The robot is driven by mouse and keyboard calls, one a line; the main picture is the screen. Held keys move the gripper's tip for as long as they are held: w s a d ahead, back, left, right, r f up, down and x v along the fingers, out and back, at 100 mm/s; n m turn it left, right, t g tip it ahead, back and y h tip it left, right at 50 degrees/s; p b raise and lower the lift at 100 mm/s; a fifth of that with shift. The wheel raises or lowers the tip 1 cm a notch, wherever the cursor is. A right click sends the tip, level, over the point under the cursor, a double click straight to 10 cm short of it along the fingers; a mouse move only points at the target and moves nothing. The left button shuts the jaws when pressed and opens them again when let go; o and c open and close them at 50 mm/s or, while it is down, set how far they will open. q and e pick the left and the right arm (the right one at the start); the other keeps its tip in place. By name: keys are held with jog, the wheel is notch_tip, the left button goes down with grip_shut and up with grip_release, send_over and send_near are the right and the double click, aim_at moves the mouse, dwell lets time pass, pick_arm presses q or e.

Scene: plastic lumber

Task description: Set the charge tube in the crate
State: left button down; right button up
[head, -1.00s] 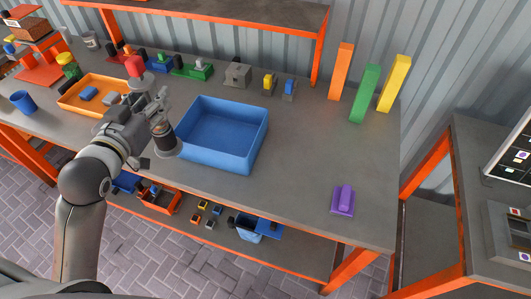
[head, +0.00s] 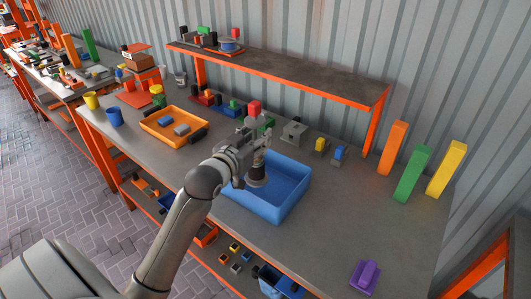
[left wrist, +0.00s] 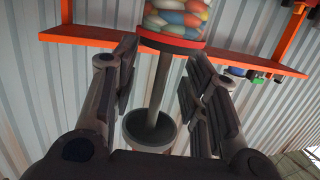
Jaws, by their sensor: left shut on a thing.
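The blue crate (head: 286,207) is an open, empty-looking bin on the workbench. My left gripper (head: 250,148) is over its left part, shut on the charge tube (head: 257,177). The tube is upright or slightly tilted, with a red top above the gripper and a dark round lower end inside the crate's outline. I cannot tell whether that end touches the crate floor. In the left wrist view the tube's grey shaft (left wrist: 159,83) runs between the fingers, from a clear section with coloured pellets to a round dark dish. My right gripper is out of view.
An orange tray (head: 157,134) with small blocks lies left of the crate. Small coloured assemblies stand behind, under a raised shelf (head: 290,68). Orange, green and yellow uprights and a purple block (head: 365,275) are at the right. The bench between is clear.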

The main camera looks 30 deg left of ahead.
pick_arm(q)
jog(key=w+f+p, duration=0.1)
jog(key=w+f, duration=0.4)
jog(key=f, duration=0.4)
jog(key=shift+a, duration=0.2)
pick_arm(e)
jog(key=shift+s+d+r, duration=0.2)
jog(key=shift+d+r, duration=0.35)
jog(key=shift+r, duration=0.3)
pick_arm(q)
jog(key=shift+f, duration=0.15)
jog(key=c, duration=0.9)
grip_release()
jog(key=shift+o, duration=0.2)
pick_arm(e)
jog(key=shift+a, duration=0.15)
pick_arm(q)
jog(key=shift+s, duration=0.15)
